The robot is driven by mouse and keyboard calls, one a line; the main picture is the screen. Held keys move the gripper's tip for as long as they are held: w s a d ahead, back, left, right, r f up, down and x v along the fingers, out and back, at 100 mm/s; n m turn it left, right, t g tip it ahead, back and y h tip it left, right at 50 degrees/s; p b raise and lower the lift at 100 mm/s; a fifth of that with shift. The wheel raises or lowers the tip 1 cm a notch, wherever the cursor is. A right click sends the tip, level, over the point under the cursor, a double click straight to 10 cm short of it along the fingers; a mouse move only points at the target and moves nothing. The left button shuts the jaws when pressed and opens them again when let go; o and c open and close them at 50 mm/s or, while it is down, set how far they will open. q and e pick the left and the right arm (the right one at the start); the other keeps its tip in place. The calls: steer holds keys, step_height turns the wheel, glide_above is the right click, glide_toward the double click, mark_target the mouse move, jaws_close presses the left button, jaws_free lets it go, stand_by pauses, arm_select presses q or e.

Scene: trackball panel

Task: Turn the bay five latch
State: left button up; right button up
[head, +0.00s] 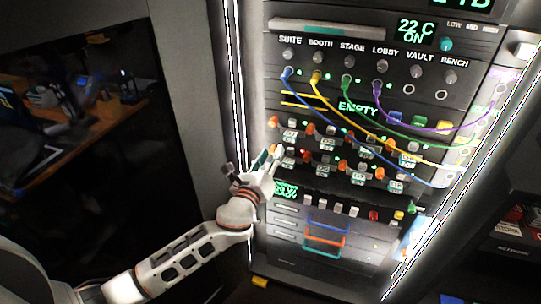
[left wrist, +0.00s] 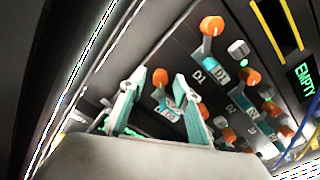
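The drive bays form two rows of small latches with orange or grey knobs and teal labels on the rack. The latch nearest my left gripper (head: 268,157) has an orange knob (left wrist: 160,77), at the left end of the lower row. Its label (left wrist: 166,108) is too small to read surely; I take it as bay five. In the left wrist view my left gripper (left wrist: 155,88) has its two teal fingers spread, with this knob showing between them. Whether either finger touches it I cannot tell. My right gripper is out of view.
The upper row's first latch (left wrist: 210,27), labelled D1, is close by. Above the bays, blue, yellow, green and purple cables (head: 400,125) sag across the panel toward the right. Below is a row of small switches (head: 335,208). A bright rack edge (head: 237,90) stands left of the bays.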

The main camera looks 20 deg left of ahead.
arm_select(q)
jaws_close()
steer(key=shift+n, duration=0.4)
steer(key=n, duration=0.3)
steer(key=shift+n, duration=0.3)
steer(key=n, duration=0.4)
steer(key=shift+n, duration=0.3)
steer(key=n, duration=0.4)
steer(key=shift+r+n+p, duration=0.1)
steer(key=shift+n+p, duration=0.2)
steer(key=shift+p, duration=0.1)
steer(key=shift+n+p, duration=0.75)
steer(key=shift+n, duration=1.45)
